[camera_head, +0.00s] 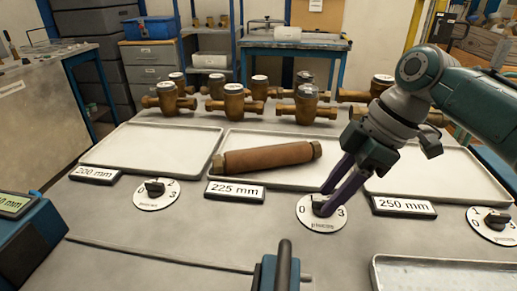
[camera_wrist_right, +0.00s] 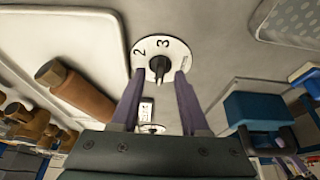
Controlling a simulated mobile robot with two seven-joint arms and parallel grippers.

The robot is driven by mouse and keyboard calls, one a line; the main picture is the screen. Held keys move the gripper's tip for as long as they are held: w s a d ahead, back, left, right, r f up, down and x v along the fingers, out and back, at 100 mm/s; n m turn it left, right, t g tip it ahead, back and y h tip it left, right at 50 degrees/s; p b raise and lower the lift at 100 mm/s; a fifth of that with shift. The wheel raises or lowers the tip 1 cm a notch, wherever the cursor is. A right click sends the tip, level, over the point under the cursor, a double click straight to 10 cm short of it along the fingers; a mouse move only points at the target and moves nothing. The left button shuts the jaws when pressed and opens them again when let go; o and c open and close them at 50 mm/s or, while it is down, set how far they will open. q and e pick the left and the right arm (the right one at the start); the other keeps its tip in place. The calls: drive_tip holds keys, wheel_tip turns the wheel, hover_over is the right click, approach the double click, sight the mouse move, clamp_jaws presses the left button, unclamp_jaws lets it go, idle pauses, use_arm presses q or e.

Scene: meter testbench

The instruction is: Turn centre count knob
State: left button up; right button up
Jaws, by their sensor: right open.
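The centre count knob (camera_head: 319,206) is a small dark knob on a round white dial (camera_head: 322,225) marked with numbers, right of the 225 mm label. My right gripper (camera_head: 325,201) reaches down to it from the upper right, and its purple fingers partly cover the knob. In the right wrist view the knob (camera_wrist_right: 158,64) lies between the two spread fingertips (camera_wrist_right: 160,76), with a gap visible on each side. The numbers 2 and 3 show on the dial there. My right gripper is open. My left gripper is not in view.
A brown pipe (camera_head: 267,158) lies on the middle white tray (camera_head: 236,140). Similar dials stand at left (camera_head: 157,195) and right (camera_head: 492,224). Several brass meters (camera_head: 233,103) stand behind the trays. A blue fixture with a dark upright lever (camera_head: 284,265) is at the front.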

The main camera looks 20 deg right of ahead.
drive_tip(key=shift+a+f, duration=0.15)
drive_tip(key=shift+f, duration=0.15)
clamp_jaws()
idle(0.5)
